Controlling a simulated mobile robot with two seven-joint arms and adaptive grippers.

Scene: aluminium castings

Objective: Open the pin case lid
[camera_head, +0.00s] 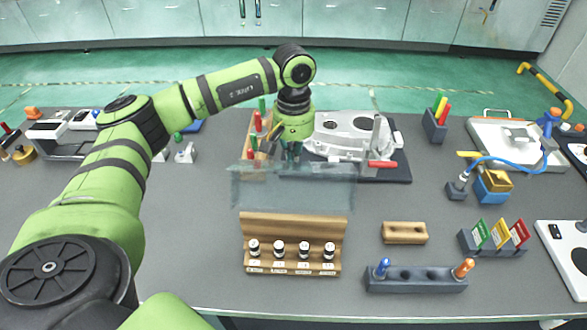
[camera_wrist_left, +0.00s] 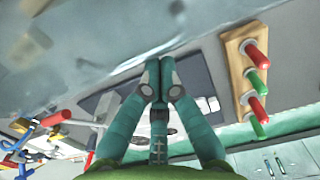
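The pin case appears to be the wooden case (camera_head: 250,228) at the front middle of the table, with several small dark-and-white pieces in its front row. A clear, bluish lid panel (camera_head: 325,190) extends from its rear edge, away from the row, so the case stands uncovered. The panel fills the upper left of the left wrist view (camera_wrist_left: 75,45). My left gripper (camera_head: 291,155) is at the panel's far edge. Its fingertips (camera_wrist_left: 159,72) are together, with nothing visible between them. I cannot tell whether they touch the panel. My right gripper is out of view.
A wooden rack (camera_wrist_left: 232,50) of red and green pins stands close beside the left gripper. A light metal casting (camera_head: 340,135) on a dark mat is just behind. A small wooden block (camera_head: 404,232) and a dark holder (camera_head: 415,281) lie to the right.

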